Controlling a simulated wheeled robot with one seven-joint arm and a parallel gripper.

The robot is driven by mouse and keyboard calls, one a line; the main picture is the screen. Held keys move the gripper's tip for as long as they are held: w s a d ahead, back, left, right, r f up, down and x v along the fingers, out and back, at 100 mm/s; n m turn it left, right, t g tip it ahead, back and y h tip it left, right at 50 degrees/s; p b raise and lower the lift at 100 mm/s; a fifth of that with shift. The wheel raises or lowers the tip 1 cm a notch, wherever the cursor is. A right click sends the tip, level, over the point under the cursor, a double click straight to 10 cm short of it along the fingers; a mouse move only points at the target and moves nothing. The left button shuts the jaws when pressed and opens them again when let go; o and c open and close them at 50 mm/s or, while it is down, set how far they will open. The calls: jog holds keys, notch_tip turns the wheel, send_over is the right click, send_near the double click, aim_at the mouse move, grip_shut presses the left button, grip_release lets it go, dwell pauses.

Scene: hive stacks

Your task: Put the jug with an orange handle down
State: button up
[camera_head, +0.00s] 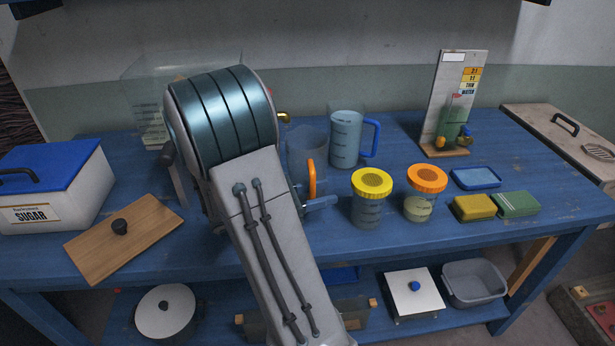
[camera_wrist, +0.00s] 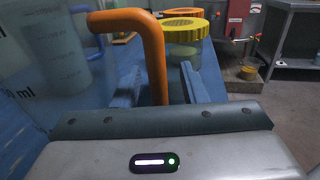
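The clear jug (camera_head: 305,148) with an orange handle (camera_head: 312,180) is upright on the blue table or very close to it; its base is partly hidden by my arm. In the wrist view the orange handle (camera_wrist: 153,55) rises between the two blue fingers of my gripper (camera_wrist: 160,88). The fingers look apart, with gaps beside the handle, so my gripper appears open around it. The jug's clear wall (camera_wrist: 25,80) fills the left of the wrist view. In the head view one blue finger (camera_head: 320,203) shows just below the handle.
A blue-handled jug (camera_head: 345,138) stands just behind, to the right. Yellow-lidded (camera_head: 370,208) and orange-lidded (camera_head: 420,207) jars stand to the right, near the gripper. Sponges (camera_head: 474,208), a blue tray (camera_head: 476,179) and an upright board (camera_head: 450,90) are farther right. A sugar box (camera_head: 60,190) is left.

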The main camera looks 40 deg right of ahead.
grip_shut()
jog(key=shift+r, duration=0.1)
